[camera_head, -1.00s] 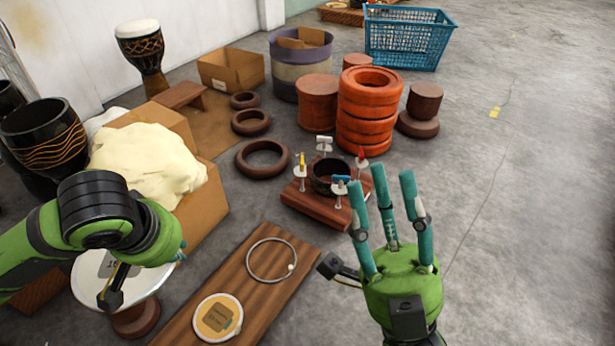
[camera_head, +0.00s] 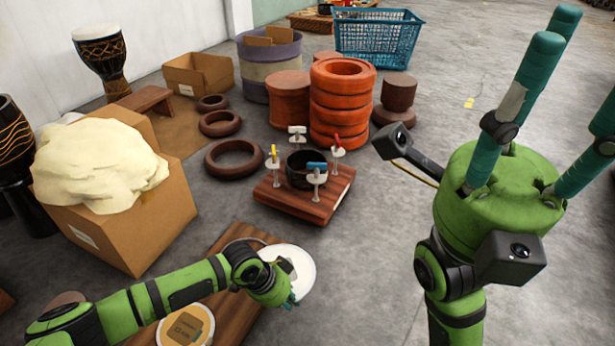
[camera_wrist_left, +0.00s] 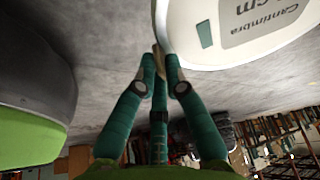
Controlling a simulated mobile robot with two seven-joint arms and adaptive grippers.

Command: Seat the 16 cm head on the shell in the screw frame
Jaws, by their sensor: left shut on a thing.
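The 16 cm head (camera_head: 303,262) is a white disc with a grey printed label. My left gripper (camera_head: 290,298) is shut on its rim and holds it over the wooden board. In the left wrist view, the fingers (camera_wrist_left: 160,62) meet at the edge of the head (camera_wrist_left: 235,50), whose print is partly cut off. The dark shell (camera_head: 297,178) stands in the screw frame (camera_head: 285,203), a wooden base with several upright clamps with coloured handles. The frame lies beyond the held head, apart from it. My right gripper (camera_head: 570,75) is empty, fingers spread, at the right.
The board (camera_head: 222,317) carries a thin metal ring and an orange-rimmed disc (camera_head: 186,326). A cardboard box (camera_head: 140,232) with pale cloth stands left. Orange rings (camera_head: 340,110) are stacked behind the frame. The floor between frame and right gripper is bare.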

